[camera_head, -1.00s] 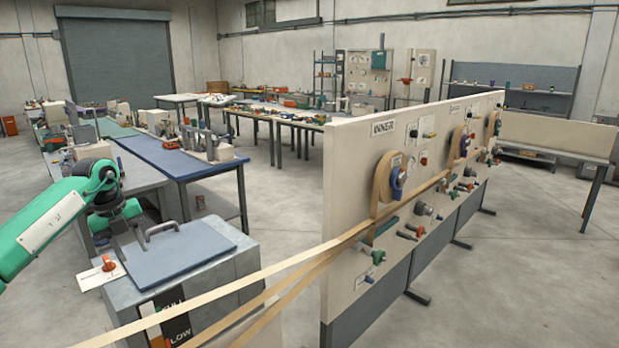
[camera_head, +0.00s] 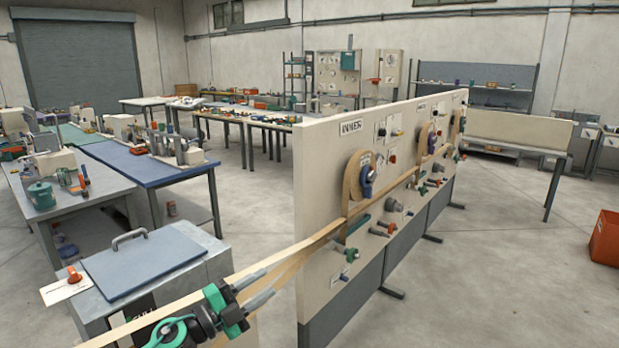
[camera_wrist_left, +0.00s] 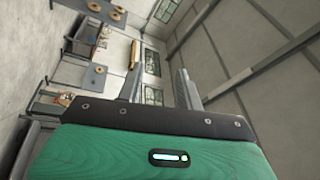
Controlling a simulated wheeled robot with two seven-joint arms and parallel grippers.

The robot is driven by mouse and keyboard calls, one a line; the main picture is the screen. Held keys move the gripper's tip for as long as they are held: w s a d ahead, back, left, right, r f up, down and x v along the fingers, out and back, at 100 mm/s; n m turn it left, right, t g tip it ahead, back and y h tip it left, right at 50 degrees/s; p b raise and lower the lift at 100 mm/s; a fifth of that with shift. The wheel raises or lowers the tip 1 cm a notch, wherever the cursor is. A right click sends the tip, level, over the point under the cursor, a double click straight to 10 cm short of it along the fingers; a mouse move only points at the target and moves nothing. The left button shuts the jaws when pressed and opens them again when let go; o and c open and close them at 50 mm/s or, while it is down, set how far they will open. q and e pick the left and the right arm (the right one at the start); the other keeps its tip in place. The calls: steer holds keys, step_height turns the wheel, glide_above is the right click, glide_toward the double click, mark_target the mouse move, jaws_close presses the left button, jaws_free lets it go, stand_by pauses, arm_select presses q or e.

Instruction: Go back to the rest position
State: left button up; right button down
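My left gripper (camera_head: 262,288) is at the bottom of the head view, with green and black parts and two grey fingers. The fingers are apart with nothing between them. They also stand apart and empty in the left wrist view (camera_wrist_left: 158,85). In the head view the gripper overlaps the tan strips (camera_head: 318,240) that run from the winder board (camera_head: 322,165) to the lower left; I cannot tell whether it touches them. My right gripper is not in view.
A grey cabinet with a blue lid (camera_head: 145,262) and handle stands at the lower left. A blue-topped table (camera_head: 135,160) is behind it. A red bin (camera_head: 606,238) stands at the right edge. Open floor lies right of the board.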

arm_select(q)
steer(key=s+a+f+n+t+y, duration=0.1)
steer(key=s+a+f+n+y, duration=0.45)
steer(key=f+n+y, duration=0.35)
steer(key=s+a+f+n+t+y, duration=0.2)
steer(key=s+a+f+n+y, duration=0.4)
steer(key=n, duration=0.5)
steer(key=s+f+n+g, duration=0.1)
steer(key=s+f+g, duration=0.3)
steer(key=s, duration=0.5)
steer(key=s+f+n+g+y, duration=0.1)
steer(key=s+f+g, duration=0.25)
steer(key=s, duration=0.45)
steer(key=s+f+n+g, duration=0.1)
steer(key=s+f+g, duration=0.25)
steer(key=s, duration=0.55)
step_height(320, 180, down, 30)
steer(key=g, duration=0.2)
steer(key=s+a+f, duration=0.2)
steer(key=s+f, duration=0.8)
steer(key=s+a+f+g, duration=0.1)
steer(key=s+a+f, duration=0.1)
steer(key=s+f, duration=0.8)
steer(key=shift+f, duration=0.2)
steer(key=shift+s, duration=0.15)
